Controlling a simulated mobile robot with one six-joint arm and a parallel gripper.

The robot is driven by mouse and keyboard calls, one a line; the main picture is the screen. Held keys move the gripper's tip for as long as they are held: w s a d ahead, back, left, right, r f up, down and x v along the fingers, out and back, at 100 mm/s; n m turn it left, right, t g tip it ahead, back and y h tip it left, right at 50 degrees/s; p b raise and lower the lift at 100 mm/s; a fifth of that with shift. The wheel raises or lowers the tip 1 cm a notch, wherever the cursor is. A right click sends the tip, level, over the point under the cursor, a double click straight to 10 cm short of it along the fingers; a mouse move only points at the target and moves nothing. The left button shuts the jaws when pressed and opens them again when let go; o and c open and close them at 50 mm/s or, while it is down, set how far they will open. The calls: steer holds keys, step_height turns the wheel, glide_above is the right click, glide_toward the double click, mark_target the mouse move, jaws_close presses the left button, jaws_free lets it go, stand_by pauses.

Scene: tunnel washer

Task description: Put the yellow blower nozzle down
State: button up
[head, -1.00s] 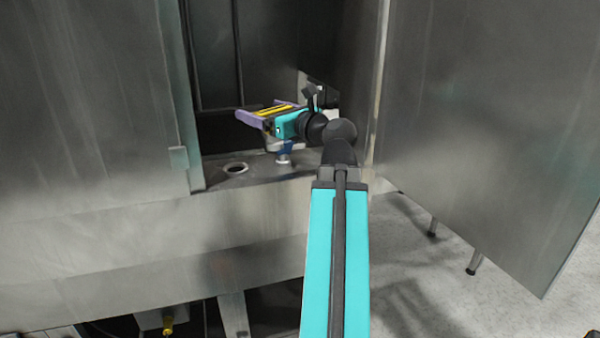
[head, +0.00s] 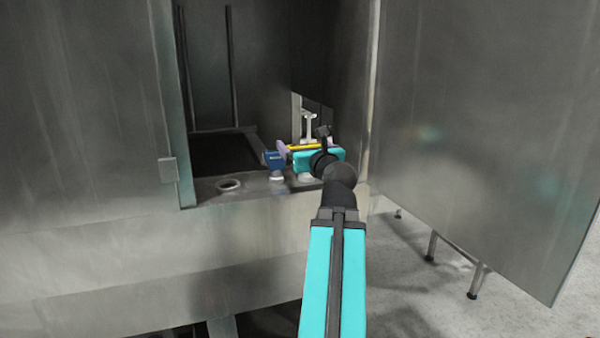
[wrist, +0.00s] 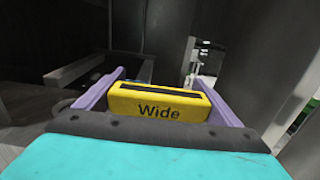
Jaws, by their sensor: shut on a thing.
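The yellow blower nozzle (wrist: 160,102) is a block marked "Wide" with a dark slot along its top. My gripper (wrist: 155,80) holds it between two purple fingers, one at each end. In the head view the nozzle (head: 304,147) shows as a thin yellow strip behind my turquoise gripper body, above the right part of the cabinet ledge (head: 250,194). A pale round piece (head: 305,178) shows below the gripper. I cannot tell whether the nozzle touches anything beneath it.
A blue nozzle-like piece (head: 273,159) stands on a pale base just left of my gripper. An empty round hole (head: 229,185) is farther left in the ledge. The open door (head: 480,130) stands at right. A pale fitting (head: 308,118) is behind the gripper.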

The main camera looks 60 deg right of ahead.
steer(key=shift+d+r+p, duration=0.15)
steer(key=shift+p, duration=0.3)
steer(key=p, duration=0.2)
steer(key=d+p, duration=0.1)
steer(key=p, duration=0.1)
steer(key=shift+w+d, duration=0.15)
steer(key=shift+w, duration=0.2)
steer(key=p, duration=0.3)
steer(key=shift+w+d, duration=0.15)
steer(key=shift+d, duration=0.25)
steer(key=w+d+f+p, duration=0.1)
steer(key=w+d+p, duration=0.2)
steer(key=d, duration=0.8)
steer(key=shift+w+d+f+p, duration=0.3)
steer(key=shift+w+d+p, duration=0.1)
steer(key=shift+w, duration=0.5)
